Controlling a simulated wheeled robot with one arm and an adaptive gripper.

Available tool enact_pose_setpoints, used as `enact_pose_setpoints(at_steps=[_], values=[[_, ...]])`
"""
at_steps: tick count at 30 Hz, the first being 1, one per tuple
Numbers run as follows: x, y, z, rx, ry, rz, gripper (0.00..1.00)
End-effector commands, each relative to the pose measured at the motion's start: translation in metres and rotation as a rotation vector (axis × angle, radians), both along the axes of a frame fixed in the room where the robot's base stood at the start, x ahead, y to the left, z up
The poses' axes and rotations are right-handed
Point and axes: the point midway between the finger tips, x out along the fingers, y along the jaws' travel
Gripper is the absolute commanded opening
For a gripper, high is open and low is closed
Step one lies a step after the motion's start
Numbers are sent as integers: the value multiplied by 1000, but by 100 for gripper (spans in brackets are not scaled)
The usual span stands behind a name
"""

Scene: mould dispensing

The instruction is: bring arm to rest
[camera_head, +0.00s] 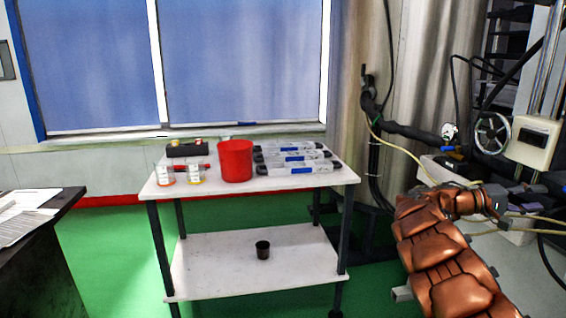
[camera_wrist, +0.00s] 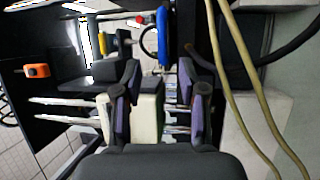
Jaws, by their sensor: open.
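My gripper (camera_head: 512,211) is at the right of the head view, at the end of my copper-coloured arm, away from the white cart. In the wrist view my gripper (camera_wrist: 160,92) shows two dark, purple-padded fingers set apart with nothing held between them. Behind the fingers are a pale block-like part and metal rods of the machinery.
A white two-level cart (camera_head: 200,275) carries a red cup (camera_head: 235,160), small labelled jars (camera_head: 195,173) and clear-and-black tools (camera_head: 298,167). Cables (camera_wrist: 255,85) and machinery crowd my gripper. Green floor is open left of the cart.

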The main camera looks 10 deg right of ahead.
Motion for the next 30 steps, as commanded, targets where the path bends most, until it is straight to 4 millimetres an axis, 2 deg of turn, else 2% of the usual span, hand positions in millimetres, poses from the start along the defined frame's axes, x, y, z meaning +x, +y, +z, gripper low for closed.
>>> enact_pose_setpoints(at_steps=[1,7,15,23,30], values=[[-4,5,14,8,-3,-8,41],[-42,31,60,98,-34,-70,41],[-102,82,98,288,-114,-135,41],[-150,144,107,526,-201,-144,41],[-185,214,98,783,-265,-111,41]])
